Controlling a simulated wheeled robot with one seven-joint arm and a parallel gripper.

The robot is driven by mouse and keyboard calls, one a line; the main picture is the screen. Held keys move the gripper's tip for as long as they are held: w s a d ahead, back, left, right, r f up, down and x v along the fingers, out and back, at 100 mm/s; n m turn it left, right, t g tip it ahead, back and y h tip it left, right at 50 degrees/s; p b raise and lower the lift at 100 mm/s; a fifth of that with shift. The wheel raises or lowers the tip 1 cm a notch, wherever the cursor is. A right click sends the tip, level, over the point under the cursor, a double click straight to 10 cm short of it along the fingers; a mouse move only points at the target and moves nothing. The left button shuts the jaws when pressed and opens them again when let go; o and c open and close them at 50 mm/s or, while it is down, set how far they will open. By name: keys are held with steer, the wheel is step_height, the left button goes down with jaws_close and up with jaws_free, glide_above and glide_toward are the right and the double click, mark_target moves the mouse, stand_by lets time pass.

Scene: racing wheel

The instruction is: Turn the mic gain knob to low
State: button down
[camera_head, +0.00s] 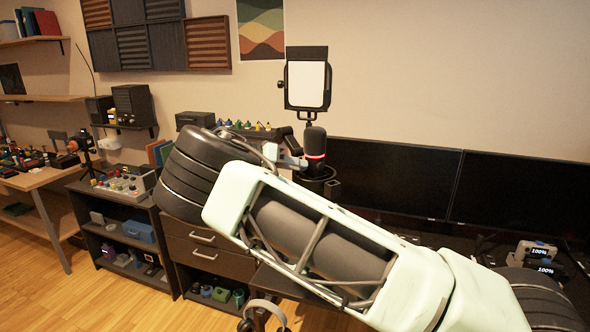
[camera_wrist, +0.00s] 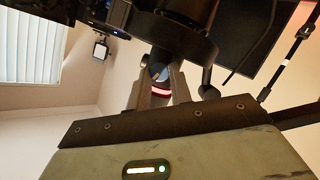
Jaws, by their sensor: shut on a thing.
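The microphone (camera_head: 314,140) is dark with a glowing red ring and stands upright behind my arm. My gripper (camera_head: 296,161) is at its left side in the head view. In the wrist view the mic gain knob (camera_wrist: 158,72) shows as a small round blue and grey face with a light line. The two fingers of my gripper (camera_wrist: 159,80) stand on either side of it, shut on it. The red ring (camera_wrist: 161,92) shows between the fingers.
Dark monitors (camera_head: 390,180) stand right of the microphone. A square light panel (camera_head: 307,84) is above it. A small mixer (camera_head: 125,184) sits on the low shelf at left. Drawers (camera_head: 205,240) are below my arm. The wall above the monitors is clear.

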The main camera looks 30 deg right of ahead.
steer(key=shift+w+f+n+g+h+b, duration=0.15)
steer(key=shift+n+g+h+b, duration=0.35)
steer(key=shift+n+g, duration=0.75)
steer(key=shift+n, duration=0.45)
steer(key=c, duration=1.3)
jaws_free()
steer(key=shift+t, duration=0.35)
steer(key=shift+o, duration=0.2)
